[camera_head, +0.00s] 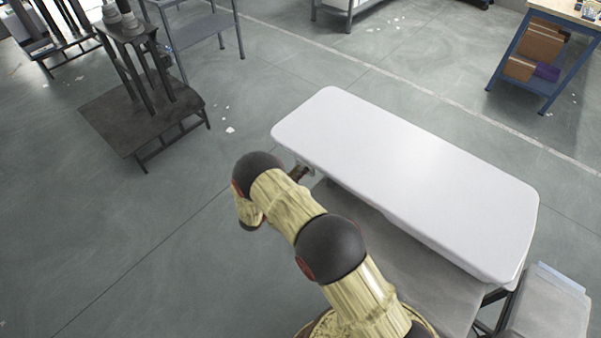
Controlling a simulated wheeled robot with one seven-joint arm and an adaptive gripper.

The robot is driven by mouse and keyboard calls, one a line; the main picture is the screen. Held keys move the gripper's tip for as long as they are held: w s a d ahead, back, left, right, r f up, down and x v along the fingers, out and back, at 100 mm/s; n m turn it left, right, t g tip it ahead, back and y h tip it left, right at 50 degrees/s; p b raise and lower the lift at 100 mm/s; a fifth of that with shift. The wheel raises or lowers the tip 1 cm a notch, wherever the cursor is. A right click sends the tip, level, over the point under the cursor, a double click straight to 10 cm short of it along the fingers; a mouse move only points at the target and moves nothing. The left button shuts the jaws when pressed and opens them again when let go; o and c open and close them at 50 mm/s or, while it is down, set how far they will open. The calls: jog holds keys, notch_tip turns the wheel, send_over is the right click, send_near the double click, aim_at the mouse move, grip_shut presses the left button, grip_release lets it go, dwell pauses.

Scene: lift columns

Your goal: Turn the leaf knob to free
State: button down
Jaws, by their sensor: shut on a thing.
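The table with a long white rounded top (410,175) stands right of my arm. My arm reaches up and left to the table's near left end. A small dark part that looks like my gripper (300,173) shows just past my arm, close to the table's left edge. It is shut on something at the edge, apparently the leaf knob. The knob itself cannot be made out, as my arm and the table edge hide that spot. How far the knob is turned cannot be seen.
A grey flat surface (415,280) lies below the table's near side, with a grey padded block (545,305) at the lower right. A dark low stand (145,115) is at the upper left. A blue-framed bench (510,60) is at the upper right. The floor at left is open.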

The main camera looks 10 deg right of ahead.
jog(key=c, duration=1.5)
grip_release()
jog(key=shift+c, duration=0.2)
jog(key=m, duration=0.4)
jog(key=shift+m, duration=0.4)
jog(key=m, duration=0.4)
jog(key=shift+p, duration=0.35)
jog(key=p+v, duration=0.1)
jog(key=v, duration=0.7)
jog(key=w+a+r+n+t+y, duration=0.1)
jog(key=w+a+r+y, duration=0.15)
jog(key=w+r, duration=0.4)
jog(key=w+a+r+t+y, duration=0.1)
jog(key=w+r+y, duration=0.35)
jog(key=r, duration=0.25)
notch_tip(320, 180, up, 15)
jog(key=w+a+n+y+p, duration=0.1)
jog(key=w+a+n+y, duration=0.1)
jog(key=y, duration=0.3)
jog(key=shift+a+r, duration=0.15)
jog(key=shift+a, duration=0.3)
